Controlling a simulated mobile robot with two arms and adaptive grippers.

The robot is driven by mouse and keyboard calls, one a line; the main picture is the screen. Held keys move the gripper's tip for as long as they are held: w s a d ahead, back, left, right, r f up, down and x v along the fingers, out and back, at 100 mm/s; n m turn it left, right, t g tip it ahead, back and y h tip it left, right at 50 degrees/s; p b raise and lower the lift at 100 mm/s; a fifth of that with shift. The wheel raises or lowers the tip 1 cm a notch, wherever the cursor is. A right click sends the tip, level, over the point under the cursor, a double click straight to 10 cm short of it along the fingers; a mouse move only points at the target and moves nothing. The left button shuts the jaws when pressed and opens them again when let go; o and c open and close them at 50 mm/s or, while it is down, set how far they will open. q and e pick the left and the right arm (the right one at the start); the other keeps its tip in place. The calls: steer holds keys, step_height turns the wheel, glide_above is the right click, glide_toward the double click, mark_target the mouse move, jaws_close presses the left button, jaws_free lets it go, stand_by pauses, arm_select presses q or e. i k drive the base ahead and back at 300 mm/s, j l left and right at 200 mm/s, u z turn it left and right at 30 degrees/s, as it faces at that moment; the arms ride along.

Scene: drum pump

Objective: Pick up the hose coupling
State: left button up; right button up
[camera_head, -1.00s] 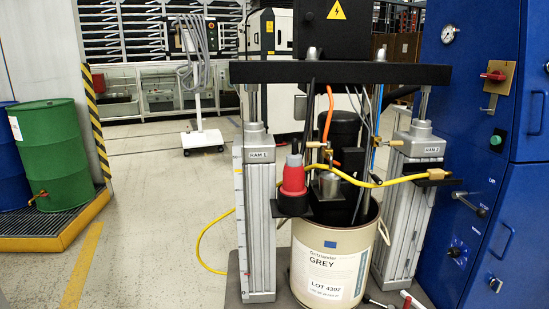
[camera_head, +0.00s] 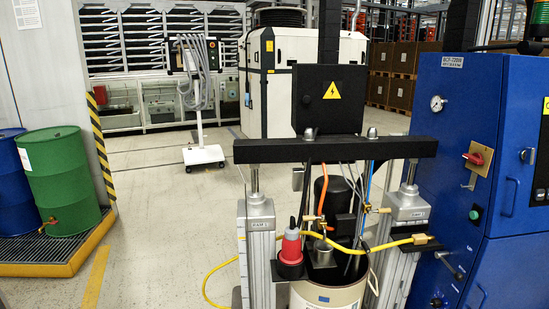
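The brass hose coupling (camera_head: 421,239) appears at the right end of a yellow hose (camera_head: 385,246), at a small black holder on the right-hand ram column (camera_head: 402,222). The hose runs left across the front of the drum pump and hangs down to the floor on the left. Smaller brass fittings (camera_head: 316,220) show on the pump. Neither of my grippers is in view.
The pump's black crossbeam (camera_head: 330,150) spans two ram columns above a cream drum (camera_head: 325,296). A blue cabinet (camera_head: 470,170) stands close on the right. Open floor lies to the left.

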mark_target(420, 238)
steer(key=u, duration=1.9)
steer(key=z, duration=2.9)
steer(key=i+u, duration=0.2)
steer(key=i, duration=0.35)
steer(key=i+l+u, duration=0.2)
steer(key=i, duration=0.35)
